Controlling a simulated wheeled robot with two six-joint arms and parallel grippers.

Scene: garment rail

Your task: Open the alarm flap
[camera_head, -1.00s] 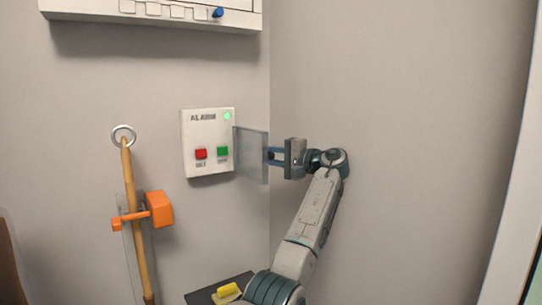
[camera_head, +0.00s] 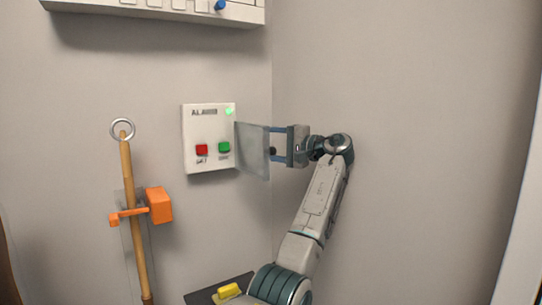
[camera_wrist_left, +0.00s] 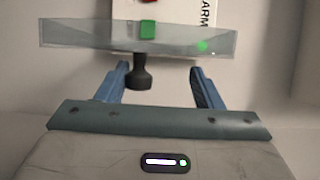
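The white alarm box (camera_head: 209,160) is on the wall, with a red button (camera_head: 202,149), a green button (camera_head: 224,147) and a lit green lamp. Its clear flap (camera_head: 253,152) stands swung out from the box's right edge, leaving the front uncovered. A dark knob (camera_wrist_left: 141,76) sticks out from the flap. My left gripper (camera_head: 272,143) is at the flap's outer side. In the left wrist view, its blue fingers (camera_wrist_left: 159,72) are spread either side of the knob, with gaps on both sides. My right gripper is in neither view.
A wooden pole (camera_head: 134,210) with a ring on top stands at left beside an orange holder (camera_head: 159,205). A white panel (camera_head: 150,12) overhangs above. A dark surface with a yellow piece (camera_head: 229,291) is below. The wall at right is bare.

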